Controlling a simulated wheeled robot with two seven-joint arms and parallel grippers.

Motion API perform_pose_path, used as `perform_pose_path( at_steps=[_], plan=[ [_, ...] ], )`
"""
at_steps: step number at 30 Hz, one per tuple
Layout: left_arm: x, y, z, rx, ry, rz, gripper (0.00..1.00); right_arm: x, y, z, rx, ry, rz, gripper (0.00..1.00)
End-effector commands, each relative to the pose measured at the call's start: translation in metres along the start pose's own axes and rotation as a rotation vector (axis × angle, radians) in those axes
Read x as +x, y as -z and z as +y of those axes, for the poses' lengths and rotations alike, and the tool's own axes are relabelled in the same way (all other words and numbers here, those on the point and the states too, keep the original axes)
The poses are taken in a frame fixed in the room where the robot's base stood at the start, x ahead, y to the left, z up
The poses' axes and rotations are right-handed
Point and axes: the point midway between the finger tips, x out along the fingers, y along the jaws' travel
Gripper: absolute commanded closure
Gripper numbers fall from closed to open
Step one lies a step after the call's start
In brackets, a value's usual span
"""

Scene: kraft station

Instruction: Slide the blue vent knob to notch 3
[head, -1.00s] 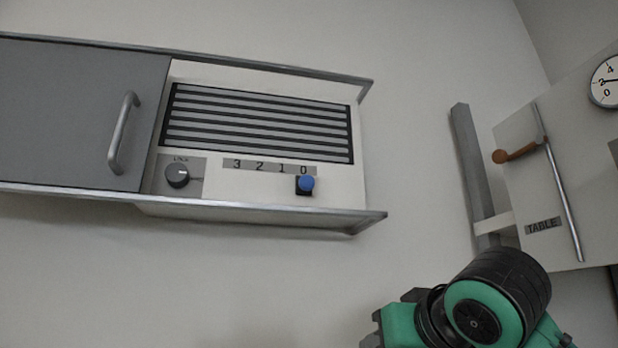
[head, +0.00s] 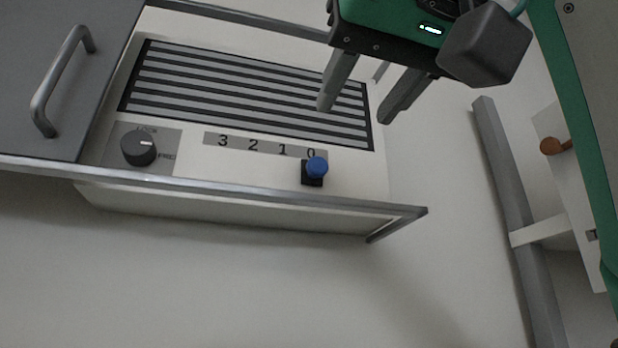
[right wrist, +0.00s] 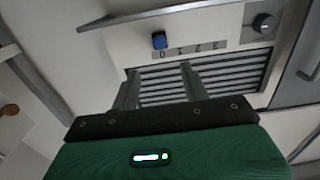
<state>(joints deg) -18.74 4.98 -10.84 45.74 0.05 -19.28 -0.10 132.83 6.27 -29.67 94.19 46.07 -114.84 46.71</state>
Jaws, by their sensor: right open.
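The blue vent knob (head: 317,167) sits on its dark slider base at the 0 end of the number strip (head: 262,146), which reads 3, 2, 1, 0 from left to right. In the right wrist view the blue knob (right wrist: 159,40) shows beyond the fingertips, with the strip upside down. My right gripper (head: 357,112) is open and empty, its fingers pointing down in front of the vent grille, above and right of the knob and apart from it. It also shows in the right wrist view (right wrist: 160,72). My left gripper is not in view.
A lock dial (head: 138,147) lies left of the strip, and a grey door with a handle (head: 62,80) is further left. The slatted grille (head: 250,95) is above the strip. A metal ledge (head: 250,192) runs below the knob. A grey post (head: 515,200) stands at right.

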Motion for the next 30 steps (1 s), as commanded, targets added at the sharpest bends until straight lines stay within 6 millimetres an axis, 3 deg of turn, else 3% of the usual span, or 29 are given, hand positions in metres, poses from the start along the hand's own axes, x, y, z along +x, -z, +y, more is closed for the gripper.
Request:
perform_pose_path(
  at_steps=[5,18,24,30],
  plan=[
    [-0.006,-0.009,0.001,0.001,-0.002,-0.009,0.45,0.020,0.003,0.001,0.001,-0.001,-0.001,0.54],
    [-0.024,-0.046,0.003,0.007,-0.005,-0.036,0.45,0.110,0.003,0.001,0.001,-0.001,-0.002,0.54],
    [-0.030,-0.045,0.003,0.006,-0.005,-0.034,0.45,0.131,0.002,0.001,0.001,-0.001,-0.001,0.54],
    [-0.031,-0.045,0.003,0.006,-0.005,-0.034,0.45,0.137,0.000,0.001,0.000,0.000,0.000,0.54]
  ],
)
